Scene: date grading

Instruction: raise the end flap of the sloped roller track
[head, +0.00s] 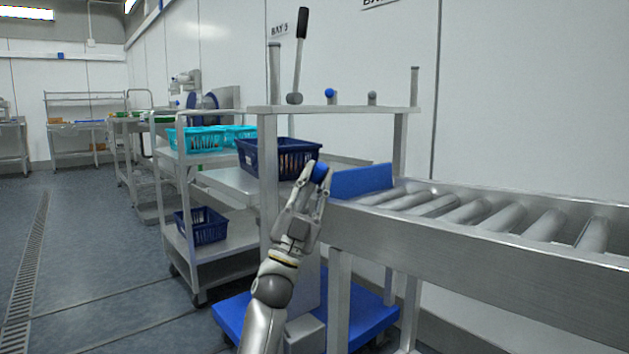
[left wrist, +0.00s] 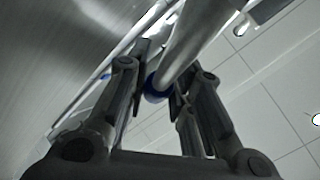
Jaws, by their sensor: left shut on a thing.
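The sloped roller track (head: 480,225) runs in from the right, with bare metal rollers in a steel frame. A blue end flap (head: 361,181) stands up across its left end, tilted, with its left edge beside my gripper. My left gripper (head: 314,180) is shut on a blue knob (head: 320,172) just left of the flap. In the left wrist view the blue knob (left wrist: 157,88) sits between the fingers at the end of a metal rod (left wrist: 196,38). Whether the rod joins the flap is hidden. My right gripper is not in view.
A dark blue basket (head: 278,157) sits close behind my gripper. A steel frame (head: 335,108) with a black-handled lever (head: 299,52) stands over the track's end. A trolley (head: 215,160) holds turquoise baskets (head: 199,139) and a lower blue basket (head: 202,225). The floor at left is clear.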

